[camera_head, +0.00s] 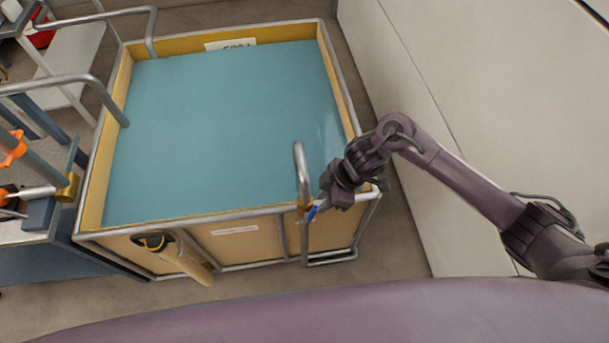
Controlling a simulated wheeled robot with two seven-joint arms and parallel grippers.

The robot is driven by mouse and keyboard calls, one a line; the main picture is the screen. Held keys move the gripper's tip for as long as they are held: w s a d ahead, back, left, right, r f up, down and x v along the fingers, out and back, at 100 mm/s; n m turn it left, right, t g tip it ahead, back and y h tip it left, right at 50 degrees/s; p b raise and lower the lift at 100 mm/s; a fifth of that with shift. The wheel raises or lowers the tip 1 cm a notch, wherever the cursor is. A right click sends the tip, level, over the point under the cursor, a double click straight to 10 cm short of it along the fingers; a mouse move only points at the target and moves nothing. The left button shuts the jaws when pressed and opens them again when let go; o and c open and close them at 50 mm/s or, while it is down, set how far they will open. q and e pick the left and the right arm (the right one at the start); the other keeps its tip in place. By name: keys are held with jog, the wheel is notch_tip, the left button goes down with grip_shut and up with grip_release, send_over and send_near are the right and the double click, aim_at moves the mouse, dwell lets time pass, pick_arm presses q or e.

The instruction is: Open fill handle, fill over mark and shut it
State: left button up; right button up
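A large tank with yellow walls in a metal frame (258,213) holds a wide, flat blue-green water surface (215,130). A white label with dark marks (230,44) is on the far inner wall, just above the water. A curved metal fill pipe (301,170) hooks over the near wall at the right. A small blue handle (312,213) sits by a brass-coloured fitting on this pipe. My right gripper (322,202) is at the blue handle, close to or touching it. Its fingers are too small and covered to show a grip. My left gripper is out of view.
Metal pipes (72,80) bend over the tank's left wall. A bench with an orange-handled valve (12,148) and brass fitting (68,187) stands at the left. A tan hose (188,262) hangs at the front. A pale wall (480,100) bounds the right side.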

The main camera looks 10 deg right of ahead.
aim_at(313, 211)
jog(key=x, duration=0.7)
jog(key=shift+f, duration=0.35)
grip_shut()
